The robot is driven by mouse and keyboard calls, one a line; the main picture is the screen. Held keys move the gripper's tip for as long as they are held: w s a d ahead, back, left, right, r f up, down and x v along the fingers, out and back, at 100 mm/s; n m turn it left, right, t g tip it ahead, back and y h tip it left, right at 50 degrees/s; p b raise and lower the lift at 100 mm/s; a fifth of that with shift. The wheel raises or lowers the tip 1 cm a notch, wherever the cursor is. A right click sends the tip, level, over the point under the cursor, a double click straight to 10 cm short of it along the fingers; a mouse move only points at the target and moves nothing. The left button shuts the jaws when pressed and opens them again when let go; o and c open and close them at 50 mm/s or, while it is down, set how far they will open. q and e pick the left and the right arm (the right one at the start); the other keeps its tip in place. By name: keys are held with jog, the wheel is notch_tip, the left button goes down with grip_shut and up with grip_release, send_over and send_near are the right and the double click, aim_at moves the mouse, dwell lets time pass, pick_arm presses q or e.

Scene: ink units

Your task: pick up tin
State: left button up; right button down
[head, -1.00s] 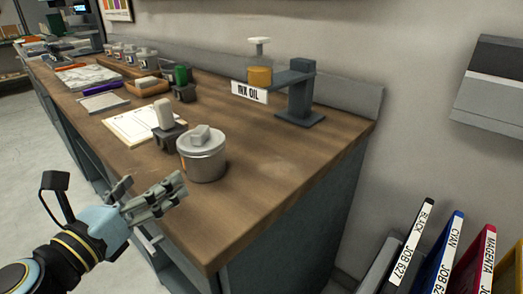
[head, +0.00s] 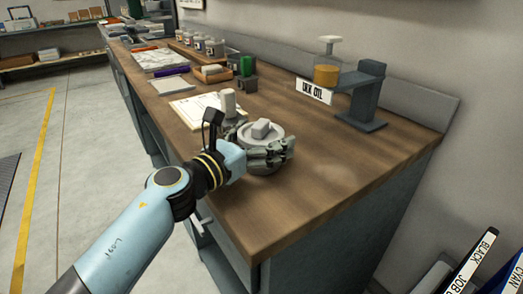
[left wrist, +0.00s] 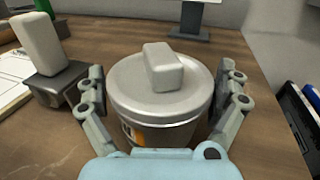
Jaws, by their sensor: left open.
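The tin (head: 262,133) is a round silver-grey can with a lid and a pale block-shaped knob on top. It stands upright on the wooden bench near its front edge. In the left wrist view the tin (left wrist: 160,95) sits between the two fingers, with a bit of orange label on its side. My left gripper (head: 275,150) is open around the tin, one finger on each side. In the left wrist view the left gripper (left wrist: 165,105) shows narrow gaps beside the tin's upper part; contact lower down cannot be told. My right gripper is not in view.
A pale block on a dark stand (left wrist: 42,50) is close to the left finger. A white sheet (head: 195,110) lies behind it. An oil dispenser (head: 345,85) on a dark post stands at the back right. The bench's right part (head: 340,175) is clear.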

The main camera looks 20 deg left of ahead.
pick_arm(q)
jog(key=c, duration=1.5)
jog(key=shift+r, duration=0.1)
